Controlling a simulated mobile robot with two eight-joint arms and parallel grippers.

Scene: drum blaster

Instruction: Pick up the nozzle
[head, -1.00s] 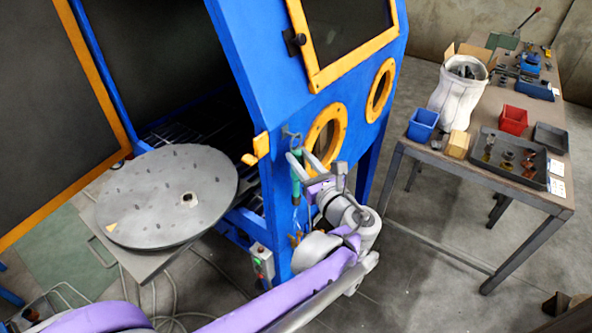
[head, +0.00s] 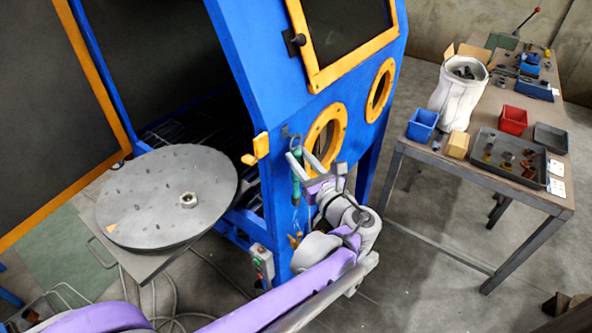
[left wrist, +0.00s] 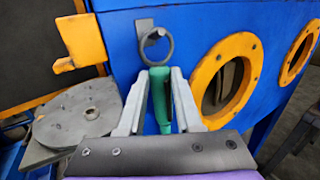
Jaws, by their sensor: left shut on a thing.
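The green nozzle (left wrist: 160,98) is upright between the two fingers of my left gripper (left wrist: 161,74), which is shut on it. In the head view the nozzle (head: 296,188) shows as a thin green piece in front of the blue cabinet, with my left gripper (head: 301,160) around it. A dark metal ring (left wrist: 155,46) on a bracket is fixed to the cabinet just above the nozzle's top. I cannot tell whether the nozzle touches the ring. My right gripper is not in view.
The blue blasting cabinet (head: 250,60) stands close before my left gripper, with orange round ports (head: 326,132) and an orange latch (left wrist: 80,42). A round grey turntable (head: 165,200) is at the left. A workbench (head: 480,180) with bins and tools stands at the right.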

